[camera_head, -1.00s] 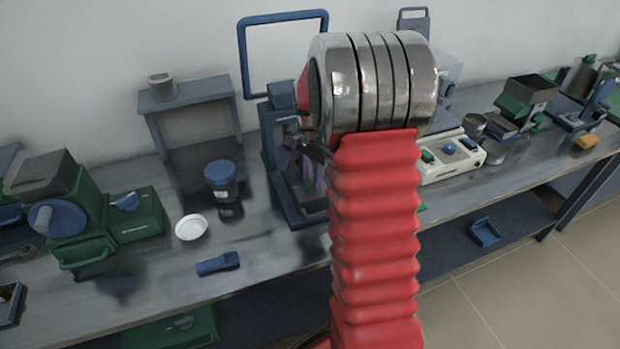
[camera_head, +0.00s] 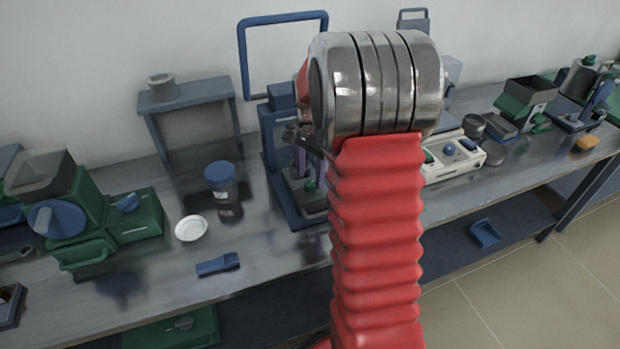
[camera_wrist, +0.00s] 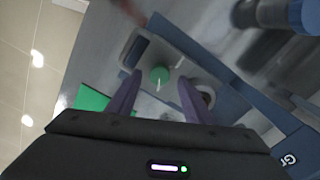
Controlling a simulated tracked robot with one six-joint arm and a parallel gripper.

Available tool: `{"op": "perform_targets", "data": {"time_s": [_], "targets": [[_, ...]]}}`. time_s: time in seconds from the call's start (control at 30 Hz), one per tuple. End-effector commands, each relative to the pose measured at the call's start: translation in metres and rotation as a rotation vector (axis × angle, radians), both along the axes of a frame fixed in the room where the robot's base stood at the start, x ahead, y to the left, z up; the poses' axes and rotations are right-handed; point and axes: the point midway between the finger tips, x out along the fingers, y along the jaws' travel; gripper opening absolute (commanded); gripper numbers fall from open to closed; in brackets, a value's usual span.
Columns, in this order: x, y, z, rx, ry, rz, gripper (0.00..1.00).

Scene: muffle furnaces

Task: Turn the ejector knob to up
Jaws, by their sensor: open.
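A blue press-like frame (camera_head: 268,150) stands on the bench behind my arm. A small green knob (camera_head: 310,185) shows low on its pale base, and I take it for the ejector knob. I cannot tell how far above the knob the fingertips are. In the head view my arm hides the right side of the press.
A blue-lidded jar (camera_head: 220,180), a white dish (camera_head: 191,228) and a blue clip-like piece (camera_head: 218,264) lie left of the press. A white control box (camera_head: 455,160) stands to the right. A green patch (camera_wrist: 90,98) shows beside the fingers in the wrist view.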

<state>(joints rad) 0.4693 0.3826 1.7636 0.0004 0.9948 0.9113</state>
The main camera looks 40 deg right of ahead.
Motion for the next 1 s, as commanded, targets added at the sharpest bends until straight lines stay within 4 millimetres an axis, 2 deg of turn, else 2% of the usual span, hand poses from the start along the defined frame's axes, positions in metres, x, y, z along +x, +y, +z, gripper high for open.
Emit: {"op": "perform_targets", "data": {"time_s": [0.6,0.77,1.0], "targets": [[0.001,0.0,0.103,-0.001,-0.002,0.0,0.46],[0.001,0.0,0.115,0.0,-0.001,0.0,0.46],[0.001,0.001,0.117,0.001,0.001,0.0,0.46]]}}
